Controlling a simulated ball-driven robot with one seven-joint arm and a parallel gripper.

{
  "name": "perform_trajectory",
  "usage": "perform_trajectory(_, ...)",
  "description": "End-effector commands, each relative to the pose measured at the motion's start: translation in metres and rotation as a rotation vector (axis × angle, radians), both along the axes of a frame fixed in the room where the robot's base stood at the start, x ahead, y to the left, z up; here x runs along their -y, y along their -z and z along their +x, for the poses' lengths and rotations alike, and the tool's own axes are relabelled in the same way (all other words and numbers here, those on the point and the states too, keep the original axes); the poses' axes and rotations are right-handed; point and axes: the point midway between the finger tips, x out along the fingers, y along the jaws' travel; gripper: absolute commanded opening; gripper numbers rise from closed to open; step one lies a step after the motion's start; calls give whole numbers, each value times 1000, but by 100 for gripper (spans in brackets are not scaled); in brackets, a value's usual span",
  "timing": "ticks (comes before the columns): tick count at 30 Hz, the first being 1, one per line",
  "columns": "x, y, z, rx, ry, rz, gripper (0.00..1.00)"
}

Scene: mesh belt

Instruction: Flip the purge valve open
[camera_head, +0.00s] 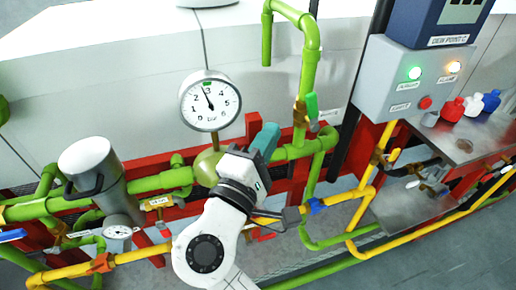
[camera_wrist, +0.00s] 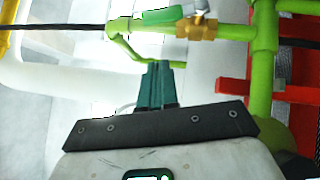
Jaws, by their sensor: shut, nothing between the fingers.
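A valve with a green lever handle (camera_head: 311,106) and a brass body (camera_head: 299,113) sits on the green vertical pipe right of the gauge. Its label is too small to read, so I cannot confirm it is the purge valve. The handle lies roughly along the pipe. In the wrist view the brass body (camera_wrist: 196,28) and green handle (camera_wrist: 162,16) show at the top, beyond my fingers. My gripper (camera_head: 266,138) has teal fingers, shut and empty, left of and below the valve, apart from it. The fingers also show in the wrist view (camera_wrist: 157,82).
A round pressure gauge (camera_head: 210,101) stands left of my gripper. Green pipes (camera_head: 305,150) and a red frame (camera_head: 252,128) run close by. A grey control box (camera_head: 405,80) with lit lamps is right of the valve. Yellow pipes (camera_head: 345,200) run below.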

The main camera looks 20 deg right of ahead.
Motion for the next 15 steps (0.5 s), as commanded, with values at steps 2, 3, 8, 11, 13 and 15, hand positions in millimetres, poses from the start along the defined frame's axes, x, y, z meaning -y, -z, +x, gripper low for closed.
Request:
perform_trajectory(2, 12, -5, 11, 0, 4, 0, 0)
perform_trajectory(3, 17, -7, 17, 1, 3, 0, 0)
perform_trajectory(8, 40, -13, 23, -1, 1, 1, 0)
perform_trajectory(11, 51, -15, 23, -1, 1, 1, 0)
perform_trajectory(13, 56, -16, 23, -1, 1, 1, 0)
perform_trajectory(15, 59, -16, 23, 0, 1, 1, 0)
